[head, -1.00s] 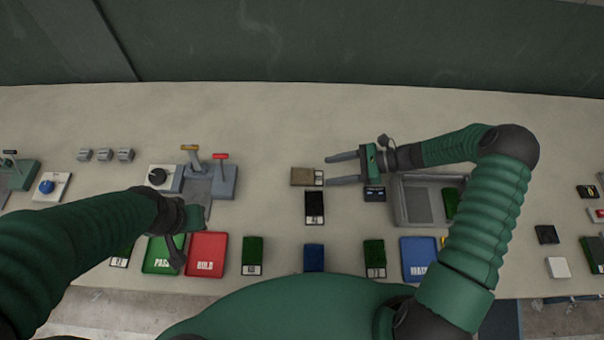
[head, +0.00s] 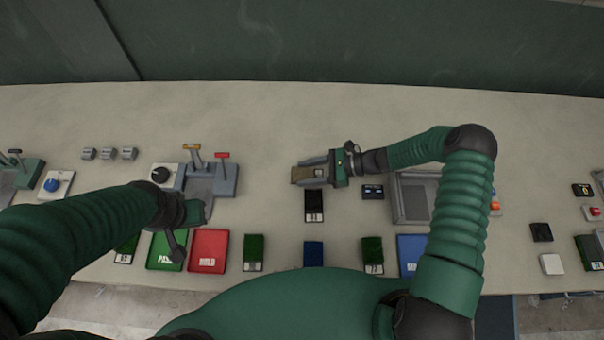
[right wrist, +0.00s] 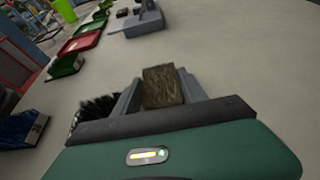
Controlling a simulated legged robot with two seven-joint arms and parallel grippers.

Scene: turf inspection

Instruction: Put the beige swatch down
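The beige-brown swatch (head: 303,174) lies on the bench left of the right wrist, with its pale label end towards my palm. My right gripper (head: 314,172) is around it, one finger along each long side. The fingers still look spread. In the right wrist view the swatch (right wrist: 162,86) sits between the two fingers (right wrist: 160,92); whether they touch it is hard to tell. My left gripper (head: 178,252) hangs over the front left near the green and red trays, and its fingers are not clear.
A black swatch (head: 314,204) lies just in front of the right gripper. A grey tray (head: 398,200) stands to the right. Green PASS (head: 165,252), red HOLD (head: 208,250) and blue (head: 411,250) trays line the front edge. A lever box (head: 222,182) stands left. The bench behind is clear.

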